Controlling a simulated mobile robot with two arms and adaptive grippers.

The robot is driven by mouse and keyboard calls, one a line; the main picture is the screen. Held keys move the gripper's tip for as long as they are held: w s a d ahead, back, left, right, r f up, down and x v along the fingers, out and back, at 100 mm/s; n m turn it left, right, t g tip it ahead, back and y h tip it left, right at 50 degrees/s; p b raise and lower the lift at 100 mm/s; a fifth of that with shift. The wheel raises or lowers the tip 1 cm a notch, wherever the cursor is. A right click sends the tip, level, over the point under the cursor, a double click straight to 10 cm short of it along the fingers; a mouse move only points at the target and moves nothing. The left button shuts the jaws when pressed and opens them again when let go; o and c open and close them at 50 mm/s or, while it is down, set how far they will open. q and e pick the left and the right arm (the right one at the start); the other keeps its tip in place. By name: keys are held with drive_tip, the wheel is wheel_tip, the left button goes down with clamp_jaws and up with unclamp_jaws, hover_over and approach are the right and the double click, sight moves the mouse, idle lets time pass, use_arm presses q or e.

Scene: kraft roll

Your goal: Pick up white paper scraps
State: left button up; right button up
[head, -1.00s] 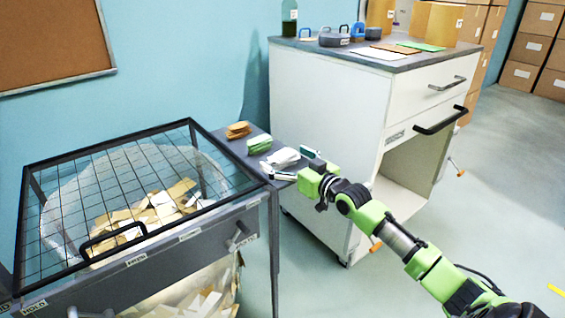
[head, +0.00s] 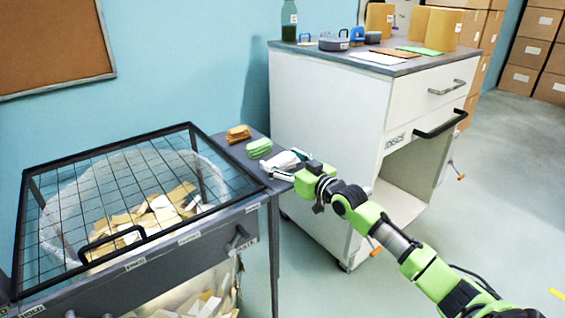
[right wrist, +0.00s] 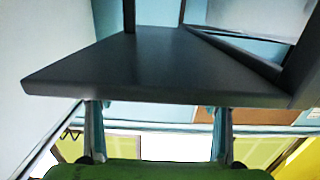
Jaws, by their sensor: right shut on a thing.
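The white paper scraps (head: 285,158) are a small pile on the grey side shelf (head: 232,150), near its right end. My right gripper (head: 286,164) is at this pile, one finger on each side, shut on the scraps. They are partly hidden by the fingers. In the right wrist view the two fingers (right wrist: 158,130) stand apart with their tips hidden behind the dark shelf edge, so the scraps cannot be made out there. My left gripper is not in view.
Green scraps (head: 259,148) and brown scraps (head: 238,134) lie farther along the shelf. To the left is a bin with a mesh lid (head: 110,185) over paper pieces. A white cabinet (head: 325,120) stands close behind and right of my gripper.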

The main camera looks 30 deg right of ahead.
sight(283, 157)
wheel_tip(283, 157, up, 3)
drive_tip(key=shift+r+p, duration=0.15)
drive_tip(key=shift+p, duration=0.5)
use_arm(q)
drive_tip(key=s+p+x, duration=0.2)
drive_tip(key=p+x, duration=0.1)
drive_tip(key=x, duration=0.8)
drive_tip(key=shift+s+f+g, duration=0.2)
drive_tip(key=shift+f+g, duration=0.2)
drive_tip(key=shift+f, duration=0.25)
use_arm(e)
drive_tip(key=s+d+r, duration=0.1)
drive_tip(key=s+r, duration=0.8)
drive_tip(key=s, duration=0.5)
drive_tip(key=shift+r, duration=0.3)
